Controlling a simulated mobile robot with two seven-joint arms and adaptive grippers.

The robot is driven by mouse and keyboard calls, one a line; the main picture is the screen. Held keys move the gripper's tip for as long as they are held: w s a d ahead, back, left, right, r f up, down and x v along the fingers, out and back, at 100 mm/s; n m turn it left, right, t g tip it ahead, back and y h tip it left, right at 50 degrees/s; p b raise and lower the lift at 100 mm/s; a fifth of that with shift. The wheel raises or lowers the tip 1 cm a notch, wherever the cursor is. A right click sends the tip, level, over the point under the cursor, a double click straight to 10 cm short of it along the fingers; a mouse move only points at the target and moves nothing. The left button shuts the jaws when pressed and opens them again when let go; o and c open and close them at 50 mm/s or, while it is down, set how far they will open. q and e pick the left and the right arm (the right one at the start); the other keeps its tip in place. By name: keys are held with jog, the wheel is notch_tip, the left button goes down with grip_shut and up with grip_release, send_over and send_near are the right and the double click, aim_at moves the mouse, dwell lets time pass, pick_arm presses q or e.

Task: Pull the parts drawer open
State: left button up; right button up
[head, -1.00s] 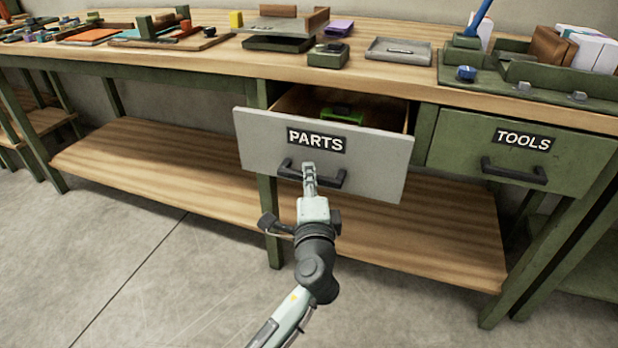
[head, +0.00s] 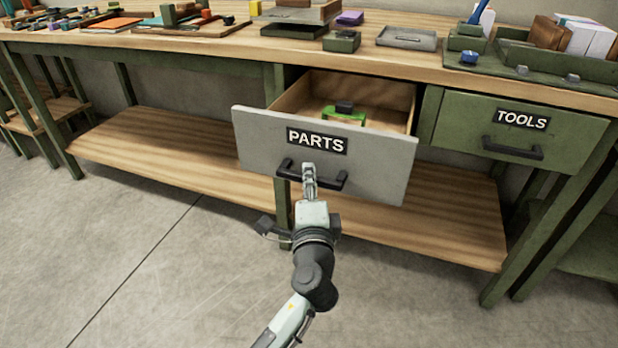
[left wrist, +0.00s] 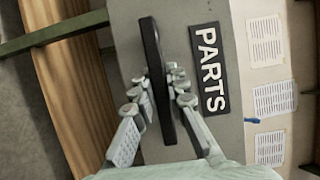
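The parts drawer (head: 375,160) has a grey front with a black PARTS label (head: 316,141) and stands partly open under the bench. Its black handle (head: 334,182) is a horizontal bar on the front. My left gripper (head: 309,172) is at the middle of this handle. In the left wrist view the fingers (left wrist: 160,92) lie on both sides of the handle bar (left wrist: 153,60) and are closed around it. My right gripper is not in view.
The closed green TOOLS drawer (head: 540,130) is to the right. Trays, boxes and small parts stand on the wooden bench top (head: 230,45). A lower wooden shelf (head: 170,160) runs below. The concrete floor (head: 130,270) in front is clear.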

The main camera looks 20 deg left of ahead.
pick_arm(q)
jog(key=o, duration=0.4)
jog(key=v, duration=1.2)
jog(key=shift+s, duration=0.1)
